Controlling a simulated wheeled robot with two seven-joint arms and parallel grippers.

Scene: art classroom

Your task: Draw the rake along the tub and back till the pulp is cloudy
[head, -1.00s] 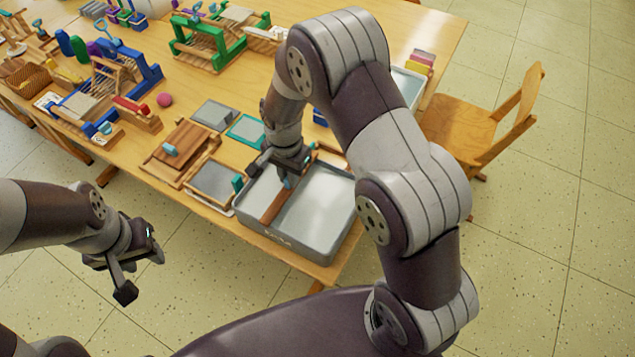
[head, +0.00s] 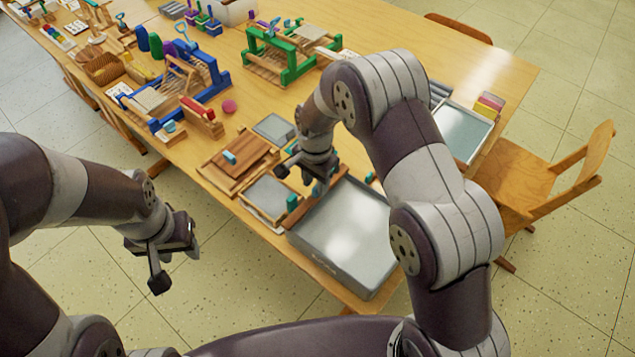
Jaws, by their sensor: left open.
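The grey tub (head: 322,264) stands at the near right corner of the table, with pale, smooth-looking pulp (head: 350,225) inside. My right gripper (head: 311,183) is over the tub's far left end, low near its rim. The rake's brown wooden bar shows only as a short strip by the tub's left wall; the rest is hidden. My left gripper (head: 175,267) is open and empty, hanging over the floor in front of the table.
A wooden press board (head: 238,162) and a grey framed screen (head: 270,196) lie left of the tub. A second grey tray (head: 462,135) stands behind my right arm. A wooden chair (head: 560,180) stands at the right.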

